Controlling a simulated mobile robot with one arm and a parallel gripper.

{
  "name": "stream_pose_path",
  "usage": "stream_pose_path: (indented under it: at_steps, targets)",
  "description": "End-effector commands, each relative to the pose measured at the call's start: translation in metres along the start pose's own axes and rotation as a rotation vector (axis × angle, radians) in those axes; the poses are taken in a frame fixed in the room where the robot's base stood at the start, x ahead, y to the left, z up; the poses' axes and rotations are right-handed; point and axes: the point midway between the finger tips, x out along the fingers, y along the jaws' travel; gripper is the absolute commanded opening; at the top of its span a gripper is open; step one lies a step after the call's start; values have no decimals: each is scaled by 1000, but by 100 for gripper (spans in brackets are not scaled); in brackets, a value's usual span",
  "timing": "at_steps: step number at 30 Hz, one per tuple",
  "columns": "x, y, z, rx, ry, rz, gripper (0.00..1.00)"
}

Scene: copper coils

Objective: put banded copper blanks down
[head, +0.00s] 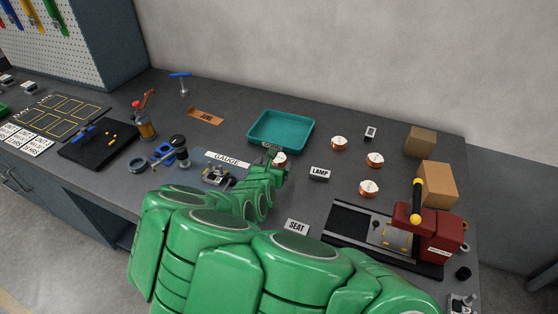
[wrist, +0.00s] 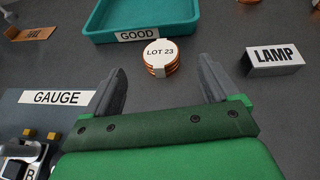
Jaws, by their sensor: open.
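A banded stack of copper blanks (wrist: 161,58), topped by a white "LOT 23" disc, sits upright on the bench just in front of the teal tray (wrist: 95,28) labelled "GOOD". My gripper (wrist: 162,78) is open, with one finger to each side and the stack ahead at fingertip level; no finger visibly touches it. In the head view the same stack (head: 280,160) shows beside my gripper (head: 274,168), partly hidden. Three more banded copper stacks stand to the right: one at the back (head: 340,144), one in the middle (head: 375,160) and one nearer (head: 369,188). The teal tray (head: 262,134) looks empty.
The "LAMP" block (wrist: 275,60) stands right of the stack. The "GAUGE" plate (head: 228,159) with its device lies left. A red press (head: 430,232) and cardboard boxes (head: 437,183) occupy the right end. A "SEAT" label (head: 297,227) lies nearer. Bench between LAMP and the stacks is clear.

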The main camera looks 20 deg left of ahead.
Motion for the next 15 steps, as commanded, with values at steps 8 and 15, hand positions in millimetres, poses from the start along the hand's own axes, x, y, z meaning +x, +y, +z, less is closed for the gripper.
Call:
stream_pose_path:
  at_steps: [8, 15]
  targets:
    - [19, -2, -2, 2, 1, -5, 89]
    - [46, 0, -3, 4, 2, -3, 89]
